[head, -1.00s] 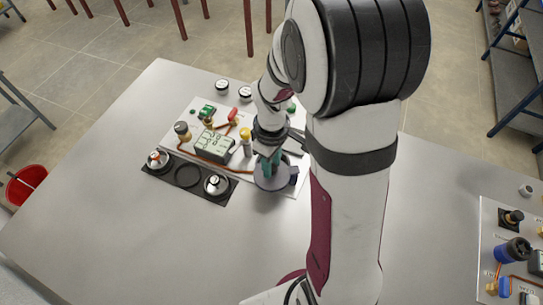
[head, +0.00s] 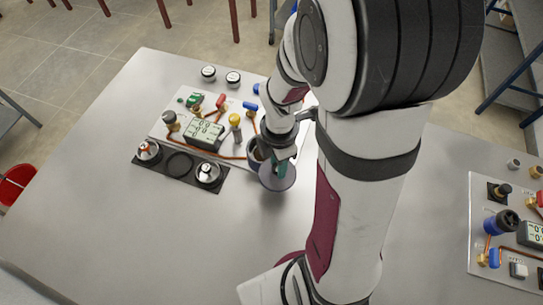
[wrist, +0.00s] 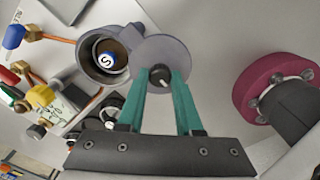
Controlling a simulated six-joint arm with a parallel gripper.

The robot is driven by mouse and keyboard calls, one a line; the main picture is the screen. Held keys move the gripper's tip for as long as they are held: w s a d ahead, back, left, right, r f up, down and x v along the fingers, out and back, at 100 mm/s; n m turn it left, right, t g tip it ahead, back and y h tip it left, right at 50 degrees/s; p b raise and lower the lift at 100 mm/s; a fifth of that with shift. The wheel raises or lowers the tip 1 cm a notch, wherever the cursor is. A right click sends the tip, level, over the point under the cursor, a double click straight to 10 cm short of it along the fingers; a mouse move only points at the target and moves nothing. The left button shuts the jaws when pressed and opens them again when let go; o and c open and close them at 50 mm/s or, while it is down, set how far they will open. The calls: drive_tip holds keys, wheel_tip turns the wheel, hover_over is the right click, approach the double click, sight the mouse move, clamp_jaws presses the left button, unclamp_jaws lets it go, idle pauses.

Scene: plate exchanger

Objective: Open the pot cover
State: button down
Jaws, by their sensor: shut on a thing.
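The pot cover (wrist: 160,48) is a grey disc with a dark knob (wrist: 160,77). My gripper (wrist: 161,80), with teal fingers, is shut on the knob. The cover is off the pot's opening, to its right in the wrist view. In the head view the cover (head: 279,184) is just in front of the pot, held by my gripper (head: 281,169). The pot (wrist: 86,66) is dark grey-purple, and its open mouth shows a blue cap marked S (wrist: 107,60) inside. The pot (head: 252,160) is partly hidden by my arm in the head view.
A white panel (head: 160,133) with a digital display (head: 205,134), valves and copper pipes lies behind. A second panel stands right. The front table (head: 130,235) is clear.

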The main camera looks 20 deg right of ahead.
sight(290, 174)
drive_tip(key=n, duration=0.1)
drive_tip(key=s+d+n, duration=0.1)
drive_tip(key=n, duration=0.1)
drive_tip(key=shift+d, duration=0.15)
drive_tip(key=shift+s+d+n, duration=0.15)
drive_tip(key=shift+d+n, duration=0.15)
drive_tip(key=shift+n, duration=0.4)
drive_tip(key=shift+s+d+n, duration=0.1)
drive_tip(key=shift+d+n, duration=0.2)
drive_tip(key=shift+n, duration=0.4)
drive_tip(key=c, duration=0.6)
unclamp_jaws()
wheel_tip(290, 174, up, 16)
drive_tip(key=shift+f, duration=0.1)
